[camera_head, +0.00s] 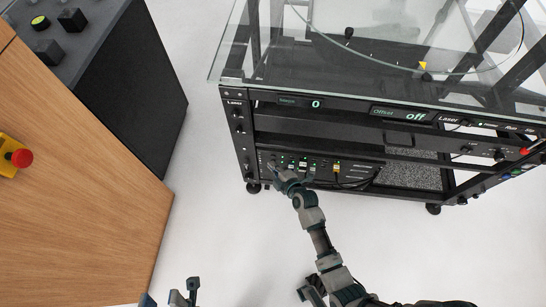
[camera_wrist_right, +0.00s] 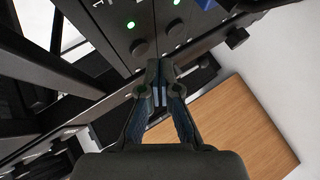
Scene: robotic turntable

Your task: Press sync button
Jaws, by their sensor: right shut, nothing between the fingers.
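A dark rack panel with small green lights (camera_head: 303,163) and cables sits low in the turntable frame. In the right wrist view a black panel with green lights (camera_wrist_right: 130,25) and round black knobs or buttons (camera_wrist_right: 139,47) is close up. I cannot read any "sync" label. My right gripper (camera_head: 277,174) is at the left part of the low panel. Its fingers are shut and empty in the wrist view (camera_wrist_right: 160,72), with the tips just below a black knob; I cannot tell whether they touch. My left gripper (camera_head: 185,290) is at the bottom edge, away from the rack.
The turntable has a glass top (camera_head: 340,75) and displays reading 0 and off (camera_head: 415,117). Red, blue and green buttons sit at its right end. A wooden cabinet (camera_head: 75,210) with a red emergency button (camera_head: 21,158) stands left. White floor (camera_head: 215,170) is clear between.

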